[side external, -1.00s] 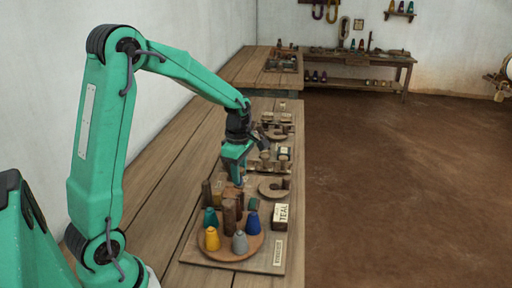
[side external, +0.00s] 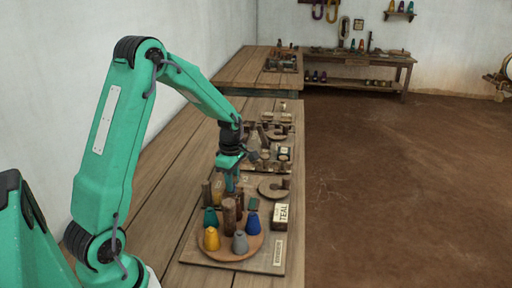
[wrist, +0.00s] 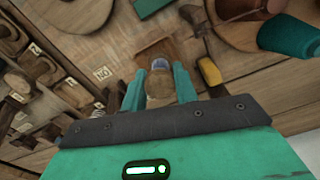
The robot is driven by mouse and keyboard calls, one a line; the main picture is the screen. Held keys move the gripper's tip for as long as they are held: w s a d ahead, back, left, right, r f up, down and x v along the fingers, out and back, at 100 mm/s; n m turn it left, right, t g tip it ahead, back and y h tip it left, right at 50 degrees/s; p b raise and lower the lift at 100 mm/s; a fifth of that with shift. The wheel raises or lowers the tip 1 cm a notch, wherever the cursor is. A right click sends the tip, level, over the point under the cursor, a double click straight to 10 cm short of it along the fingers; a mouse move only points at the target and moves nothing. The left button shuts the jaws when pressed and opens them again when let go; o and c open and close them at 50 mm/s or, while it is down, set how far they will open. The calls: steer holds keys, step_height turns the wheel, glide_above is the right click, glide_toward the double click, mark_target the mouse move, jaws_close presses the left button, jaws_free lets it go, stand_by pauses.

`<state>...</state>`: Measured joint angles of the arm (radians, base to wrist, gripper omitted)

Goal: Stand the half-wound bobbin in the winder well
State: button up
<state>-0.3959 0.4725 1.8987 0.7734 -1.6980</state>
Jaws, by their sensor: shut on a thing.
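My gripper (side external: 230,182) hangs over the wooden board, just behind the round tray. In the wrist view its two teal fingers (wrist: 159,84) are shut on a bobbin (wrist: 158,90), a brown wooden piece with a pale blue-violet band at its far end. A squarish brown wooden block (wrist: 157,46) lies beyond that end; I cannot tell whether they touch, or whether this block is the winder well. In the side view the held bobbin is too small and hidden to make out.
The round tray (side external: 232,256) carries yellow (side external: 211,239), grey (side external: 240,243), blue (side external: 252,223) and teal (side external: 210,218) cones around brown cylinders (side external: 229,216). More wooden fixtures stand behind.

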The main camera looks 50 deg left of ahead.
steer(key=shift+f, duration=0.45)
steer(key=shift+f, duration=0.1)
steer(key=o, duration=0.9)
steer(key=shift+o, duration=0.2)
step_height(320, 180, up, 12)
stand_by(0.6)
